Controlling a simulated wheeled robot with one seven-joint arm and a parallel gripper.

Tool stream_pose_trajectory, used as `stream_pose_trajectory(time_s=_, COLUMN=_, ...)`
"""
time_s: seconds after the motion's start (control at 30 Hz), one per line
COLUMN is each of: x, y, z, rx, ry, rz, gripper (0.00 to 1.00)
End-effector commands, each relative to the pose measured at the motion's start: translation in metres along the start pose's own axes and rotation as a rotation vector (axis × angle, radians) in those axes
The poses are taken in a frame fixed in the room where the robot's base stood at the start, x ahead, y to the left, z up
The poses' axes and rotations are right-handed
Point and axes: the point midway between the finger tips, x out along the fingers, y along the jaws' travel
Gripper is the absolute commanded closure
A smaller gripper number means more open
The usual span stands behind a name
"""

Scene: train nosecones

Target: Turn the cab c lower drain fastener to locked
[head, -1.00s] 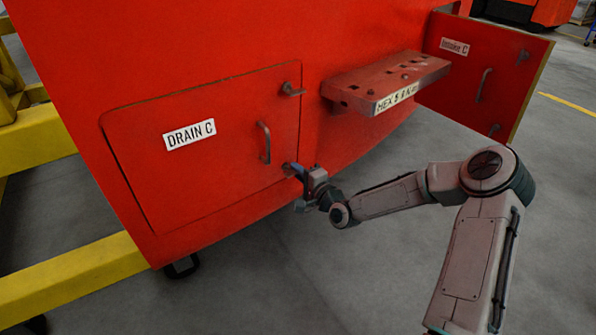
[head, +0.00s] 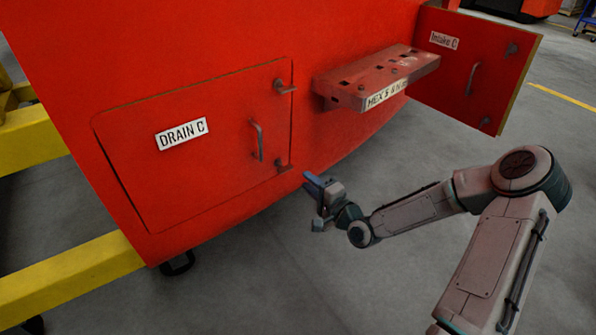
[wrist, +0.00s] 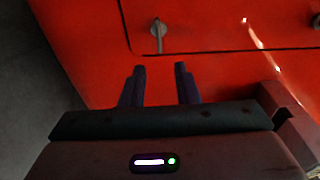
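The drain door (head: 200,170), labelled DRAIN C, lies flush in the red cab wall. Its lower fastener (head: 283,166) is a small dark lever at the door's lower right corner. In the wrist view this fastener (wrist: 158,36) points from its pivot towards my gripper, its tip at the door seam. My gripper (head: 313,187) is off the cab wall, right of and below the fastener. In the wrist view my gripper (wrist: 159,70) is open, its two fingers apart and empty. The lever lines up with the gap, beyond the fingertips and not touching them.
The upper drain fastener (head: 285,87) and door handle (head: 257,140) stick out nearby. A red shelf (head: 375,78) with a hex label juts out above right. The intake door (head: 475,65) stands open behind it. Yellow stand beams (head: 70,280) are at left.

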Motion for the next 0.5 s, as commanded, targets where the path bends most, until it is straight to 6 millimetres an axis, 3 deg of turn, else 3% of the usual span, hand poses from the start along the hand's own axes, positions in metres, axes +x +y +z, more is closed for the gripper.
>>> stream_pose_trajectory(time_s=0.2, x=-0.036, y=0.0, z=-0.001, rx=0.001, ry=0.002, rz=0.001, gripper=0.72)
stream_pose_trajectory(time_s=0.5, x=-0.046, y=0.0, z=0.0, rx=0.001, ry=0.0, rz=0.0, gripper=0.72)
